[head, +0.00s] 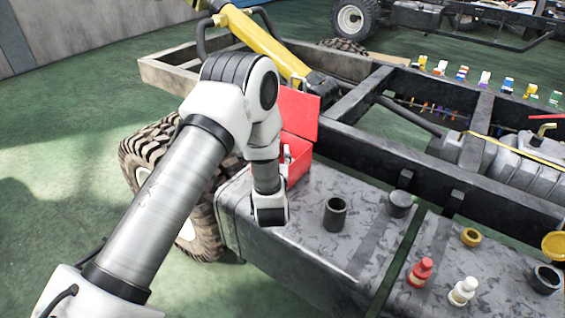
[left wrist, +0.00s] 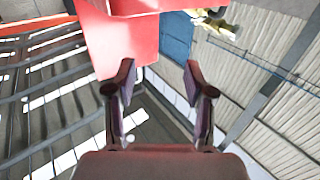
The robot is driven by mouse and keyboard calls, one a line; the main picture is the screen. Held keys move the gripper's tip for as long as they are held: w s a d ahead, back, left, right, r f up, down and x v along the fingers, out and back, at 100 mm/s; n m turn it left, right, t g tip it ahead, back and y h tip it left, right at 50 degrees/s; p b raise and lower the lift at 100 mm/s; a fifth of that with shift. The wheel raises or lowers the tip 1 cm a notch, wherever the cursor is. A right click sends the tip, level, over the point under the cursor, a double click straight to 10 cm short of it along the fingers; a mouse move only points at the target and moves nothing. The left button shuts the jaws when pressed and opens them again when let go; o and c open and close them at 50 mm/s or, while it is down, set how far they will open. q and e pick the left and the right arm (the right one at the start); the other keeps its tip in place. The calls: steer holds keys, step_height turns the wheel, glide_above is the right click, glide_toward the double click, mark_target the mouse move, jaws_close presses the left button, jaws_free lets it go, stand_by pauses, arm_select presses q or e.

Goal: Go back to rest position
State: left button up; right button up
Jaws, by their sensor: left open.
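My left arm comes in from the left in the head view, its wrist over the near left end of the grey tank (head: 365,255). The left gripper's fingers cannot be made out there. In the left wrist view my left gripper (left wrist: 158,72) is open, with nothing between its fingers. A red toolbox (head: 299,170) with its lid (head: 298,113) raised stands just behind the wrist, partly hidden by it. A red surface (left wrist: 118,45), likely the toolbox, shows beyond the fingers at the top of the left wrist view. My right gripper is not in view.
On the tank stand a dark open cup (head: 335,214), a dark cap (head: 400,203), a yellow ring (head: 470,237), a red bottle (head: 421,272) and a white bottle (head: 463,291). A tyre (head: 150,150) and a yellow bar (head: 265,42) are near the arm. Green floor is clear at left.

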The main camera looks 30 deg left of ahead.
arm_select(q)
steer(key=shift+v, duration=0.85)
